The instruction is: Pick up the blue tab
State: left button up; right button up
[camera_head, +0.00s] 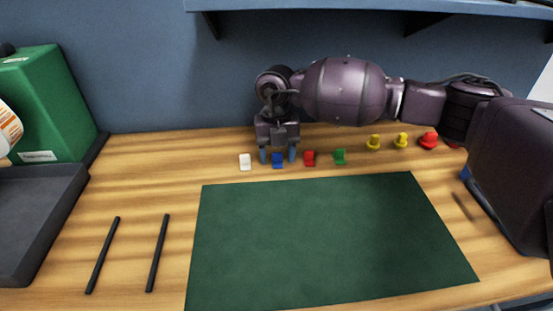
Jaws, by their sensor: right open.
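The blue tab (278,160) stands on the wooden table, behind the green mat, in a row of small tabs. My right gripper (278,156) points down over it from behind. Its two fingers are apart, one on each side of the blue tab. I cannot tell whether either finger touches the tab. A white tab (245,162) is to the left, and a red tab (310,158) and a green tab (340,157) are to the right. My left gripper is not in view.
A green mat (320,240) covers the table's middle. Two black rods (158,253) lie left of it. A dark tray (40,225) and green box (45,105) stand at the left. Yellow (374,142) and red knobs (428,140) are at the back right. A shelf (330,5) hangs above.

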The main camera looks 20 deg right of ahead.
aim_at(277, 154)
jog(key=c, duration=0.8)
jog(key=shift+c, duration=0.9)
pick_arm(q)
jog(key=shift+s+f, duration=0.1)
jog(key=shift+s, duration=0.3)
pick_arm(e)
jog(key=shift+r, duration=0.15)
jog(key=shift+s+r, duration=0.1)
jog(key=shift+r, duration=0.25)
notch_tip(277, 154, up, 7)
jog(key=shift+a+f+p, duration=0.1)
jog(key=shift+p, duration=1.15)
jog(key=s+a+p, duration=0.1)
jog(key=s, duration=0.5)
jog(key=s+a+p, duration=0.2)
jog(key=s, duration=0.4)
jog(key=s+a+p, duration=0.1)
jog(key=s+a, duration=0.1)
jog(key=s, duration=0.4)
jog(key=shift+s+a+f, duration=0.15)
jog(key=shift+s+f, duration=0.15)
jog(key=shift+s, duration=0.05)
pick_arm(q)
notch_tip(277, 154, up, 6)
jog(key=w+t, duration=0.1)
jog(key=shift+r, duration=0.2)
pick_arm(e)
jog(key=shift+s+f, duration=0.1)
jog(key=shift+s, duration=0.05)
